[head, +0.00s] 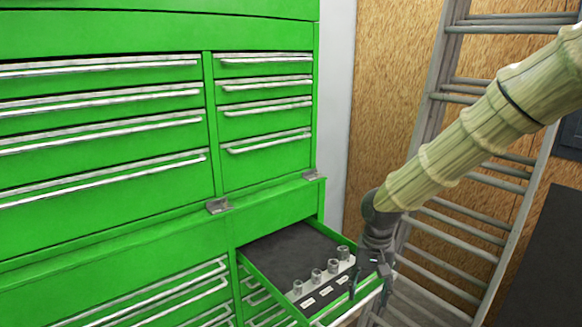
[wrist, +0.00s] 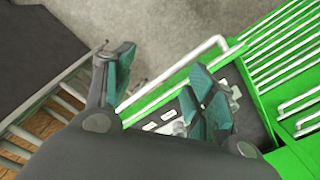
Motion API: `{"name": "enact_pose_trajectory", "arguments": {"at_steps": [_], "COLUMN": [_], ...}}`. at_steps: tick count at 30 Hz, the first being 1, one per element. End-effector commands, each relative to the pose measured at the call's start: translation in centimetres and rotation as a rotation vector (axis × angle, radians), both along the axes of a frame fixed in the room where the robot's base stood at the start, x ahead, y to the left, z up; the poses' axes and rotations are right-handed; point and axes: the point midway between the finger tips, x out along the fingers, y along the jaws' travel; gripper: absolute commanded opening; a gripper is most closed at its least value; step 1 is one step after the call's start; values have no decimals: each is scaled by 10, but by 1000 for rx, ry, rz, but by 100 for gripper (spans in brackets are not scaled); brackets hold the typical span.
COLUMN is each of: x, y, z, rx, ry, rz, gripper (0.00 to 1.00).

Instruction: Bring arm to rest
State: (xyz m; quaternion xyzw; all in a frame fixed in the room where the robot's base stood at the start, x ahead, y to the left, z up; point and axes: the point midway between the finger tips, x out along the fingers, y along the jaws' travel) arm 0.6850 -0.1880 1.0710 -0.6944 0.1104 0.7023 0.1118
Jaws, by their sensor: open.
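My arm (head: 480,120), in a pale ribbed sleeve, reaches down from the upper right in the head view. My gripper (head: 368,288) hangs at its end, by the front right corner of an open green drawer (head: 287,296). The drawer's front edge and handle pass below the fingers in that view. I cannot tell whether the gripper touches the drawer.
A row of metal sockets (head: 316,276) stands on a pale labelled strip in the drawer, on a dark liner (head: 290,247). The green tool cabinet (head: 262,208) fills the left. A metal ladder (head: 436,110) leans behind my arm against a wood-board wall (head: 385,85). Grey floor (wrist: 180,22) is clear.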

Motion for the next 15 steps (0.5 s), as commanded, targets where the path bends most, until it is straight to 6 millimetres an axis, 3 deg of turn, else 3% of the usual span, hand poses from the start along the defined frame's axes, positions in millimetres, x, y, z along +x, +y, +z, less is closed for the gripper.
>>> {"name": "enact_pose_trajectory", "arguments": {"at_steps": [8, 15], "x": [-11, -36], "y": [10, 17], "z": [-50, -99], "rx": [44, 92], "ry": [30, 45], "rz": [30, 56], "gripper": [56, 56]}}
